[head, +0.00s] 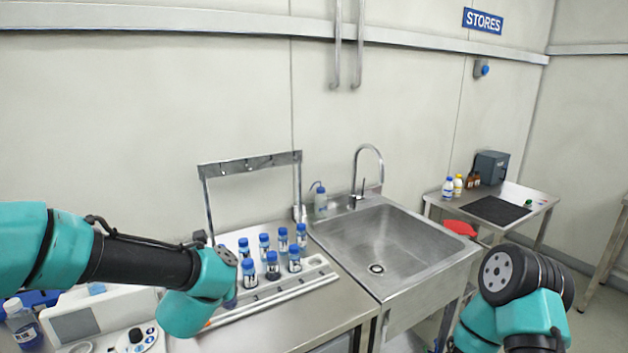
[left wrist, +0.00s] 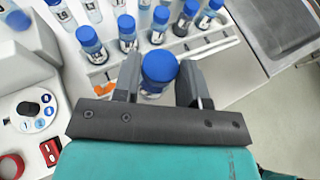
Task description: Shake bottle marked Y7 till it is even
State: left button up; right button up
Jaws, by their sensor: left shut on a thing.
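My left gripper (left wrist: 160,82) is shut on a blue-capped bottle (left wrist: 160,67), seen from above between its two fingers in the left wrist view. This bottle's label cannot be seen. In the head view my left arm mostly hides the gripper and the bottle, at the near side of the white rack.
A steel sink (head: 385,240) with a tall tap is right of the rack. A white mixer-like device with a dial (left wrist: 30,110) stands at the left. A side table (head: 530,195) holds bottles and a grey box. A metal hook frame (head: 250,163) rises behind the rack.

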pick_arm(q)
jog(key=shift+r, duration=1.95)
jog(key=shift+f, duration=2.3)
jog(key=shift+r, duration=0.1)
jog(key=shift+r, duration=2.2)
